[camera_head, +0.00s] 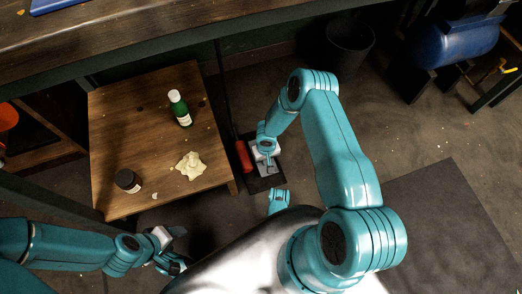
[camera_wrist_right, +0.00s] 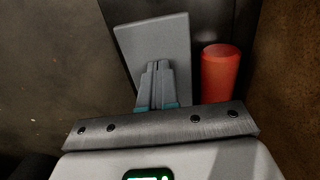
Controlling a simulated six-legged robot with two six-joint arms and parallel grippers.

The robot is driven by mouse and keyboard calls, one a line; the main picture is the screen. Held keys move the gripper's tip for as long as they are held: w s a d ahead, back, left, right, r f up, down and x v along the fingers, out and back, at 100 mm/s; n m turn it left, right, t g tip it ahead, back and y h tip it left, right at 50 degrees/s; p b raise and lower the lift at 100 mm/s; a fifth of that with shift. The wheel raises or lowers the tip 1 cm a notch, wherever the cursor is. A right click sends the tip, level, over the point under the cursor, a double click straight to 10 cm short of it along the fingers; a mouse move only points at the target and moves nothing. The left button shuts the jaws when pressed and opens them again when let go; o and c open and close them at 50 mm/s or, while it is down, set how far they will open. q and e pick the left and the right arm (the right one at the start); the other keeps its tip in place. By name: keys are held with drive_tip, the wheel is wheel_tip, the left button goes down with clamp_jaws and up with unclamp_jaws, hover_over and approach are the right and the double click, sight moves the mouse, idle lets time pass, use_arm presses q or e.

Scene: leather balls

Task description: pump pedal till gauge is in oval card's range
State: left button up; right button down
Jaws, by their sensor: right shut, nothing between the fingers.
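A grey flat pedal plate (camera_wrist_right: 165,38) lies in front of my right gripper (camera_wrist_right: 157,68) in the right wrist view. The fingers are shut with nothing between them, and their tips overlap the plate; I cannot tell whether they touch it. A red cylinder (camera_wrist_right: 220,74) stands just right of the plate. In the head view my right gripper (camera_head: 268,162) points down over the dark base (camera_head: 262,184), with the red cylinder (camera_head: 243,156) to its left. My left gripper (camera_head: 174,250) is at the lower left, its jaw opening unclear. I cannot make out a gauge or an oval card.
A low wooden table (camera_head: 130,105) on the left holds a green bottle (camera_head: 180,110), a dark jar (camera_head: 128,181) and a cream-coloured lump (camera_head: 190,166). A dark bin (camera_head: 350,45) and a blue tank (camera_head: 455,42) stand at the back right. Floor to the right is mostly clear.

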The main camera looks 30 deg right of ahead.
drive_tip(key=shift+w+d+r, duration=0.1)
drive_tip(key=shift+w+r, duration=0.05)
drive_tip(key=shift+w, duration=0.15)
drive_tip(key=shift+s+r+p, duration=0.15)
drive_tip(key=shift+r+p, duration=1.5)
drive_tip(key=shift+r, duration=0.5)
wheel_tip(320, 180, up, 5)
drive_tip(key=p, duration=0.3)
